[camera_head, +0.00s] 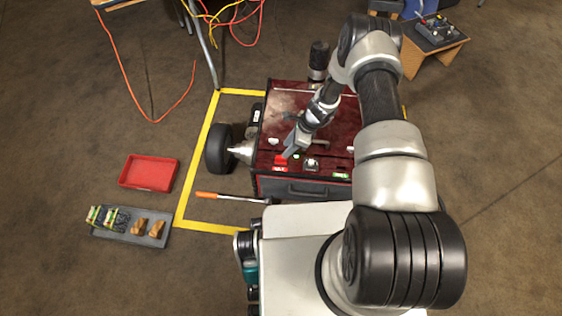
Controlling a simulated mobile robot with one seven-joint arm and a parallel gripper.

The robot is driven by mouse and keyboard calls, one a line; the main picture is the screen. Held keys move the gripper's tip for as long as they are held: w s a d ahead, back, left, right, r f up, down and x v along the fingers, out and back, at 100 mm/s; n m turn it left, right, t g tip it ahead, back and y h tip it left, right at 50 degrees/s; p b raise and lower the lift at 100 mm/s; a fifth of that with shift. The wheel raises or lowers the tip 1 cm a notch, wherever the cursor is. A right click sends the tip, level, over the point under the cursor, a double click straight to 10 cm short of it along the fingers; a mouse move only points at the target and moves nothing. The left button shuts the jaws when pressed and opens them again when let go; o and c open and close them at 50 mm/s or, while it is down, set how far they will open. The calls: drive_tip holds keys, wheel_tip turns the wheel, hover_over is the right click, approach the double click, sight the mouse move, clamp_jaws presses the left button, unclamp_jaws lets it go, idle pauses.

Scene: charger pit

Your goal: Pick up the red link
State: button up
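A small red piece (281,160), which looks like the red link, lies on the dark red top of the low box-shaped vehicle (345,128), near its front left. My gripper (290,152) points down just above and right of this piece. Part of the piece may be hidden by the fingers. The fingers are too small in view to tell whether they are open or shut, or whether they touch the piece.
Several small parts, including a green one (340,176), sit along the vehicle's front edge. A black wheel (219,150) sticks out left. A red tray (149,173), a grey tray (103,233) and an orange-handled tool (230,197) lie on the floor. Cables hang behind.

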sight(281, 161)
drive_tip(key=x, duration=0.2)
drive_tip(key=b+x, duration=0.1)
drive_tip(key=x, duration=0.2)
drive_tip(key=shift+s+f+b, duration=0.35)
drive_tip(key=shift+s+f, duration=0.05)
drive_tip(key=shift+f, duration=0.05)
clamp_jaws()
